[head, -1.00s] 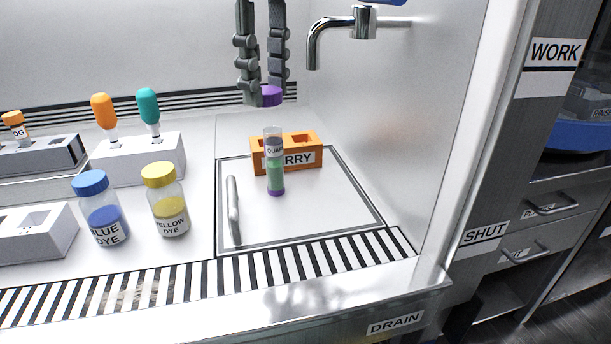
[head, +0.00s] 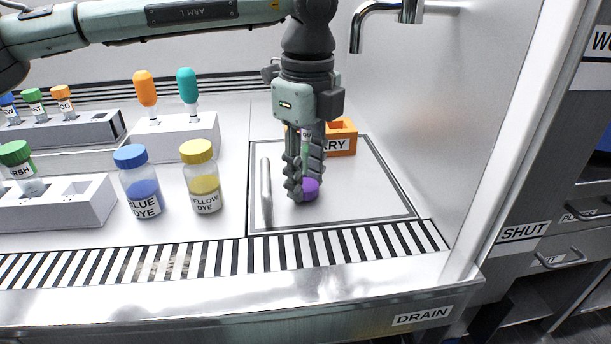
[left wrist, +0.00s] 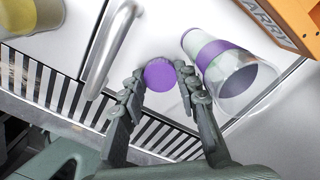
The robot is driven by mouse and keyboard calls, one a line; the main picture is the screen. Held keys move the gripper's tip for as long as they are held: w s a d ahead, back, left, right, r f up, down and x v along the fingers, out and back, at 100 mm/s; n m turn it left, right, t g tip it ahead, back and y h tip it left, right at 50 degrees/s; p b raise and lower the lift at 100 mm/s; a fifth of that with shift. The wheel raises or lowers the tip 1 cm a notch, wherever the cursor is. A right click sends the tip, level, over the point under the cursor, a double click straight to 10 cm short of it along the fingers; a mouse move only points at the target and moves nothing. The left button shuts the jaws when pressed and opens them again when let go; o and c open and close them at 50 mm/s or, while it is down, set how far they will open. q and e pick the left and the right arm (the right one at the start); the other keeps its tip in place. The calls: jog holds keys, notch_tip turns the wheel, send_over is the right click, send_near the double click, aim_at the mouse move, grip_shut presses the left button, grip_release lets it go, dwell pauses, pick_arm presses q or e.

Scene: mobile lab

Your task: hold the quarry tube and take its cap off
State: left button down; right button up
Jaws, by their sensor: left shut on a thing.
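My left gripper (head: 304,190) points down over the framed mat (head: 362,200), shut on the purple cap (head: 311,188). The cap is low, at or just above the mat; I cannot tell if it touches. In the left wrist view the cap (left wrist: 160,75) sits between the fingertips (left wrist: 160,82). The quarry tube (left wrist: 228,68) stands uncapped to the right of the fingers there, apart from the cap, with a purple band lower down. In the head view the tube is mostly hidden behind my gripper. My right gripper is not in view.
An orange rack (head: 342,138) stands behind the gripper. Blue dye (head: 144,190) and yellow dye (head: 203,185) bottles stand further left. A tap (head: 380,15) hangs behind. The mat's right part is clear.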

pick_arm(q)
jog(key=shift+f, duration=0.2)
jog(key=shift+f, duration=0.1)
jog(key=c, duration=1.1)
grip_release()
